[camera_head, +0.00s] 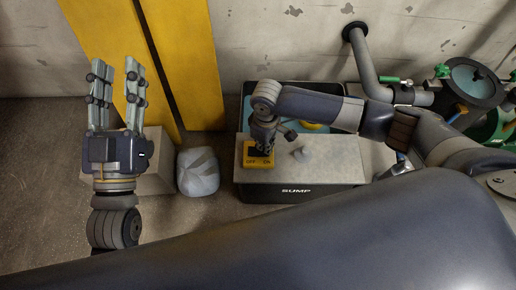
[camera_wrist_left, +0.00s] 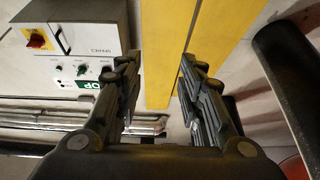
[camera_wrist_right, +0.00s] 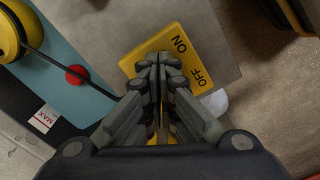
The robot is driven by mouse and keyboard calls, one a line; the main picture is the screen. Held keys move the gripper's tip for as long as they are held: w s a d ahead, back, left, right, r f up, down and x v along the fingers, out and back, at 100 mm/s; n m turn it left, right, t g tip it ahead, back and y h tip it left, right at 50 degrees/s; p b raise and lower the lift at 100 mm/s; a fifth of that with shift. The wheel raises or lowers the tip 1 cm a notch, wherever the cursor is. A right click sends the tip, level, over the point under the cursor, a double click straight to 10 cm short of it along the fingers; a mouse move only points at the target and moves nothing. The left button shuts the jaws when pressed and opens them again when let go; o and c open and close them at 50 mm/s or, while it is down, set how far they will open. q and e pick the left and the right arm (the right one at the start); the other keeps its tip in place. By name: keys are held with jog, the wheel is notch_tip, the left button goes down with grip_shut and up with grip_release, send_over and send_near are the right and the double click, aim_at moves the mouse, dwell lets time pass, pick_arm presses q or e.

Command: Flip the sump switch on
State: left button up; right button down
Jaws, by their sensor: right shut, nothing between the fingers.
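The sump switch is a yellow plate (camera_head: 258,157) marked OFF and ON, on the grey lid (camera_head: 330,165) of the box labelled SUMP.
A pale rounded bag (camera_head: 198,172) lies left of the sump. Yellow panels (camera_head: 185,60) stand behind my left gripper. A pipe with green handles (camera_head: 395,80) is at the right. The left wrist view shows a control box (camera_wrist_left: 85,45). The sump's open part holds a yellow float (camera_wrist_right: 8,35).

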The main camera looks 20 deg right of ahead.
jog(key=shift+r+p, duration=0.45)
jog(key=shift+p, duration=0.05)
jog(key=shift+r+p, duration=0.3)
jog(key=shift+p, duration=0.1)
jog(key=shift+r+p, duration=0.35)
jog(key=shift+p, duration=0.15)
pick_arm(q)
jog(key=shift+s+a+f+g+y, duration=0.75)
jog(key=shift+a+f+g+y, duration=0.8)
jog(key=shift+f+g, duration=5.05)
pick_arm(e)
jog(key=shift+r+p, duration=0.35)
jog(key=shift+p, duration=0.05)
jog(key=shift+r+p, duration=0.3)
jog(key=shift+p, duration=0.15)
jog(key=shift+r+p, duration=0.4)
jog(key=shift+p, duration=0.1)
jog(key=shift+r+p, duration=0.4)
jog(key=shift+p, duration=0.15)
pick_arm(q)
jog(key=s+a+f+n+g+y, duration=0.1)
jog(key=s+a+f+g, duration=0.3)
jog(key=s+f, duration=0.7)
jog(key=shift+s+a+f+g+y+p, duration=0.4)
jog(key=shift+s+g+y, duration=0.4)
jog(key=shift+s, duration=1.1)
pick_arm(e)
jog(key=shift+r, duration=0.35)
